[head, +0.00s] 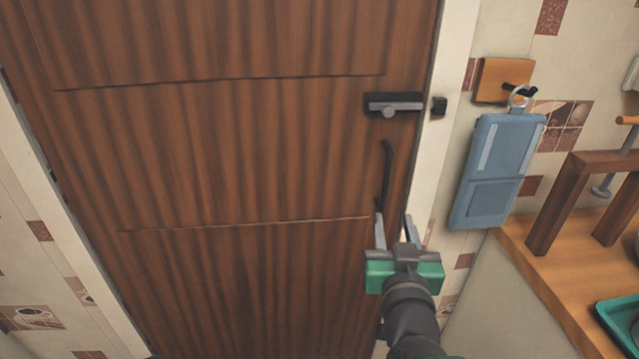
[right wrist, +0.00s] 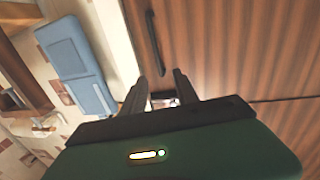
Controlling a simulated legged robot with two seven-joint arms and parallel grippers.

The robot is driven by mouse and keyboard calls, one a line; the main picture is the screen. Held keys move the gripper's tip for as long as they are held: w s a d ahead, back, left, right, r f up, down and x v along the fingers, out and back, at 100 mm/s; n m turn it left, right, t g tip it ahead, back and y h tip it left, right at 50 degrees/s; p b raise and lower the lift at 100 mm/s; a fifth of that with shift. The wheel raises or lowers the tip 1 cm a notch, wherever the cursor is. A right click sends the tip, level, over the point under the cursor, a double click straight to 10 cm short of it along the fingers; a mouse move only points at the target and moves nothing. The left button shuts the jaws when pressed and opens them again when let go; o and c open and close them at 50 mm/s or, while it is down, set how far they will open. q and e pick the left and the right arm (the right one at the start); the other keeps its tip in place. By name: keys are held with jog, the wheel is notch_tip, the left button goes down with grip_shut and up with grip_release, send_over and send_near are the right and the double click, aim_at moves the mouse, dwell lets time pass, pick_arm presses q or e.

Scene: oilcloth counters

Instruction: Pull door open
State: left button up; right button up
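The brown wooden door (head: 220,150) fills most of the head view and looks closed in its pale frame (head: 449,80). A dark vertical pull handle (head: 386,170) is near its right edge, below a latch (head: 394,104). My right gripper (head: 394,228) is at the lower end of the handle, its two fingers apart. In the right wrist view the handle (right wrist: 153,45) stands beyond the open fingers (right wrist: 158,88), and nothing shows held between them. I cannot tell whether a finger touches the handle. My left gripper is not in view.
A blue padded item (head: 497,170) hangs from a hook board (head: 503,80) right of the door. A wooden counter (head: 560,275) with a wooden stand (head: 560,205) and a teal tray (head: 622,322) is at the right. Tiled walls flank the door.

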jog(key=w, duration=0.2)
jog(key=p, duration=0.9)
send_near(389, 175)
jog(key=w+a, duration=0.1)
jog(key=w, duration=0.1)
jog(key=w+d, duration=0.1)
jog(key=w, duration=0.4)
jog(key=w+d, duration=0.1)
jog(key=w, duration=0.2)
jog(key=shift+w+d+f, duration=0.1)
jog(key=shift+w+d, duration=0.1)
jog(key=shift+d, duration=0.1)
jog(key=shift+a, duration=0.4)
jog(key=shift+d, duration=0.1)
jog(key=c, duration=0.4)
jog(key=shift+d, duration=0.3)
grip_shut()
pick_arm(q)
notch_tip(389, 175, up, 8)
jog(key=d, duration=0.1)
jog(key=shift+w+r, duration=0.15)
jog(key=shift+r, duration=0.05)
